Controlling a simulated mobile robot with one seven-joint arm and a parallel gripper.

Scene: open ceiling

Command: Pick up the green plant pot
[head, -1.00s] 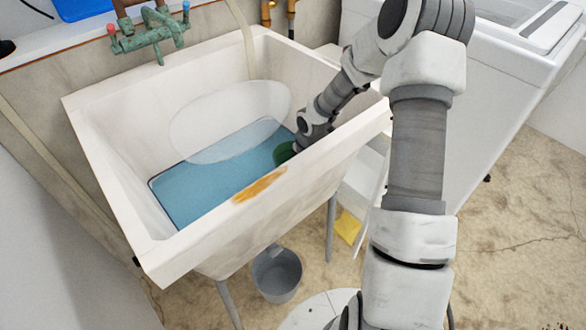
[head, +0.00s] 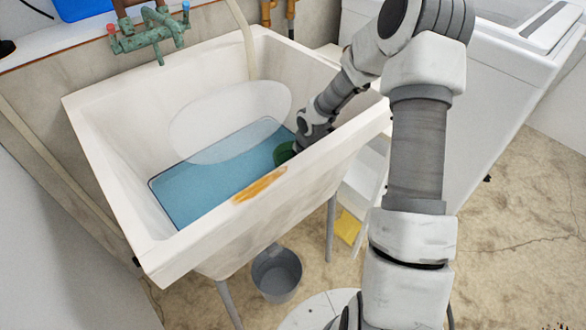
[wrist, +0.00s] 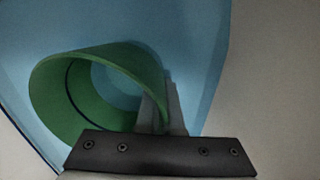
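The green plant pot (wrist: 85,85) shows in the wrist view with its round opening toward the camera. It lies over a blue surface in the sink. My gripper (wrist: 164,108) has its two grey fingers close together at the pot's right side, one inside and one outside, with the green wall pinched between them. In the head view only a small part of the green pot (head: 285,152) shows. The sink's front wall and my wrist hide the rest, and the fingers are hidden there.
The white sink (head: 105,150) has high walls around my gripper. A blue flat thing (head: 200,185) and a pale oval thing (head: 230,120) are inside it. A green tap (head: 150,38) is at the back. A grey bucket (head: 277,275) stands on the floor below.

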